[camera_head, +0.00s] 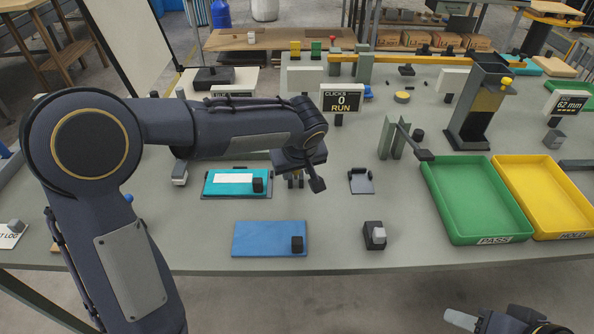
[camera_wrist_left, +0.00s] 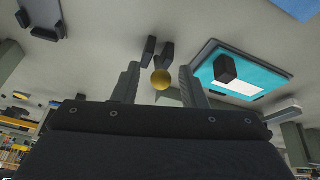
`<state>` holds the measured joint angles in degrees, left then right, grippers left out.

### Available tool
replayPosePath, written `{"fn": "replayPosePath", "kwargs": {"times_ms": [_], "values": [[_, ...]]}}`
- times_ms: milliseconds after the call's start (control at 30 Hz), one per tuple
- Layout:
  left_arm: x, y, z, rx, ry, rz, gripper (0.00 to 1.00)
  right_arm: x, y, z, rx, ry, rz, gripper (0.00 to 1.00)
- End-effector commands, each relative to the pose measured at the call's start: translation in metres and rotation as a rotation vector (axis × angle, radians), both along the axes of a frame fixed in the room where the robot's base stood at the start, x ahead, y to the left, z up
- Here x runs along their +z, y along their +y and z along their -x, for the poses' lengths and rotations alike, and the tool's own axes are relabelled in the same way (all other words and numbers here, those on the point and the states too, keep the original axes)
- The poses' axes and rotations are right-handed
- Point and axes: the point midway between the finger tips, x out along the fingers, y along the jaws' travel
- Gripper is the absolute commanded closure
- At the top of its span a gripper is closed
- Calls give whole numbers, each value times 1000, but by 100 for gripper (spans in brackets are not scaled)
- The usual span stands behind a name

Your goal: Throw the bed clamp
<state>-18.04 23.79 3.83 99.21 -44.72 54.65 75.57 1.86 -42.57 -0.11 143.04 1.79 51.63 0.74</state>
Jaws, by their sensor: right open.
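My left gripper (camera_head: 295,181) hangs over the middle of the bench, just right of the teal pad (camera_head: 222,188). In the left wrist view its fingers (camera_wrist_left: 160,82) are apart. A small yellow ball knob (camera_wrist_left: 161,79) shows between them, with two dark upright pieces (camera_wrist_left: 158,51) just beyond. This may be the bed clamp's handle; the clamp's body is hidden by the gripper. I cannot tell whether the fingers touch the knob. My right gripper (camera_head: 490,322) is partly in view at the bottom right, open, off the bench's front edge.
A blue pad (camera_head: 262,239) and a small dark block (camera_head: 375,236) lie in front. A dark cradle (camera_head: 361,181) and a lever on green posts (camera_head: 397,139) stand right of my left gripper. Green (camera_head: 471,233) and yellow (camera_head: 566,229) trays fill the right side.

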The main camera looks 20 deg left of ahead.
Motion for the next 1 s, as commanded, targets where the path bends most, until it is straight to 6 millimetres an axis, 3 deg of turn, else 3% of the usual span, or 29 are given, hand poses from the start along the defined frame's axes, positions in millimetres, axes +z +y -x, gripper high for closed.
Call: {"fn": "replayPosePath", "kwargs": {"times_ms": [367, 667, 1000], "values": [[-9, 2, -3, 0, 0, 2, 61, 0, 0, 0, 0, 0, 0, 55], [-9, 2, -3, 0, 0, 2, 98, 0, 0, 0, 0, 0, 0, 55], [-7, 2, -4, 0, 6, 2, 100, 3, 0, 0, 0, 0, 0, 55]]}}
